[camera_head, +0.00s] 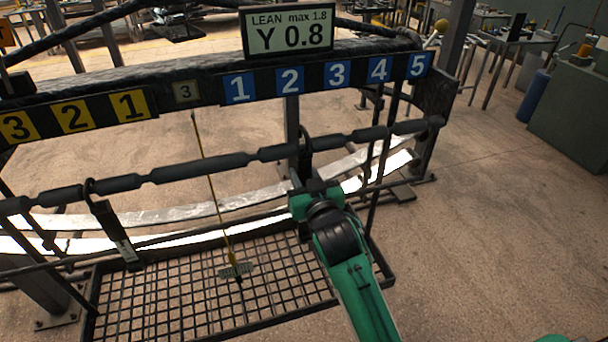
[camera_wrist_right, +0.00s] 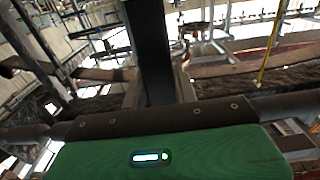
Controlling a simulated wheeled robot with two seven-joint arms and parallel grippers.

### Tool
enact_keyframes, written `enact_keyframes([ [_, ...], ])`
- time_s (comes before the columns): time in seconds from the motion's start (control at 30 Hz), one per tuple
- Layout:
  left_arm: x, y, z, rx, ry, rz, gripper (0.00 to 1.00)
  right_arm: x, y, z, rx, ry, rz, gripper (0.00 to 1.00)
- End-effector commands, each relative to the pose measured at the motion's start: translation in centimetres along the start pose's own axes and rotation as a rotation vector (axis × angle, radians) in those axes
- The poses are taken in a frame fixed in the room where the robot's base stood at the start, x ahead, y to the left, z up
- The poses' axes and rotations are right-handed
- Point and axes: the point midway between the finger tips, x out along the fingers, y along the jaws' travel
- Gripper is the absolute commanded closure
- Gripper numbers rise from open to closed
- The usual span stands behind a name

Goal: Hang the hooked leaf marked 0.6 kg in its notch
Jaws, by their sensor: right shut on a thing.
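My right gripper (camera_head: 315,190) is shut on a dark hooked leaf (camera_head: 304,160), just below the notched bar (camera_head: 215,163). The leaf's hook shows at the bar, roughly below the blue 2 and 3 plates; I cannot tell whether it bears on the bar. In the right wrist view the dark upright piece (camera_wrist_right: 150,50) in front of the green gripper body looks like the held leaf. Its weight mark is not readable. Another hooked leaf (camera_head: 115,232) hangs from the bar at the left, its mark too small to read.
A sign (camera_head: 289,32) reads LEAN max 1.8, Y 0.8. Yellow plates (camera_head: 73,116) 3, 2, 1 and blue plates (camera_head: 290,80) 1 to 5 line the upper beam. A yellow pointer rod (camera_head: 211,185) hangs over a grid tray (camera_head: 170,305). Curved pale strips (camera_head: 155,217) run behind the bar.

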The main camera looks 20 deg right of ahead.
Motion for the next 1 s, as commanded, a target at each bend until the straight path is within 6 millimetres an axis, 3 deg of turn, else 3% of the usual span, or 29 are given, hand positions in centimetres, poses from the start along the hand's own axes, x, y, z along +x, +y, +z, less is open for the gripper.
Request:
enact_keyframes([
  [0.5, 1.3, 0.0, 0.1, 0.0, 0.0, 0.0, 1.0, 0.1, 0.0, 1.9, 0.0, 0.004, 0.0, 1.0],
  [0.8, 1.3, 0.0, 0.1, 0.001, 0.0, 0.0, 1.0, 0.1, 0.0, 1.9, 0.0, 0.004, 0.0, 1.0],
  [0.83, 1.3, 0.0, 0.1, 0.001, 0.0, 0.0, 1.0, 0.1, 0.0, 1.9, 0.0, 0.004, 0.0, 0.65],
  [0.93, 1.3, 0.0, 0.1, 0.001, 0.0, 0.0, 1.0, 0.1, 0.0, 2.0, 0.0, 0.003, 0.0, 0.46],
  [1.0, 1.3, 0.0, 0.1, 0.001, 0.0, 0.0, 1.0, 0.1, 0.0, 2.0, 0.0, 0.003, 0.0, 0.46],
])
